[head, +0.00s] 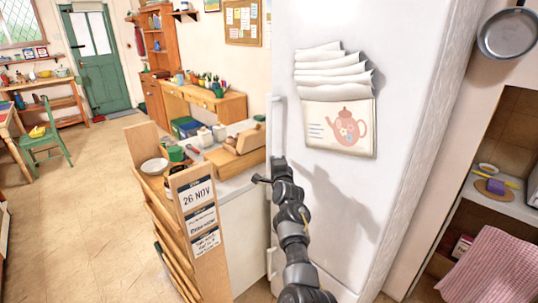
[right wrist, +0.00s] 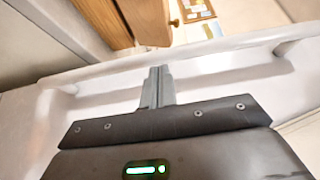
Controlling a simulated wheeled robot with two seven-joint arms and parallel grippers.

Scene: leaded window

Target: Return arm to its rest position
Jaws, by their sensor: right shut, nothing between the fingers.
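My right arm comes in from the bottom of the head view, and its gripper (head: 260,180) is at the left edge of the white fridge (head: 420,70), by the long vertical handle (head: 274,120). In the right wrist view the two grey fingers (right wrist: 157,72) are together with nothing between them. Their tips overlap the white handle bar (right wrist: 215,53) in that picture; I cannot tell whether they touch it. The fridge door looks shut. My left gripper is not in view.
A pan (head: 508,34) hangs at right. The tiled floor (head: 90,220) at left is clear.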

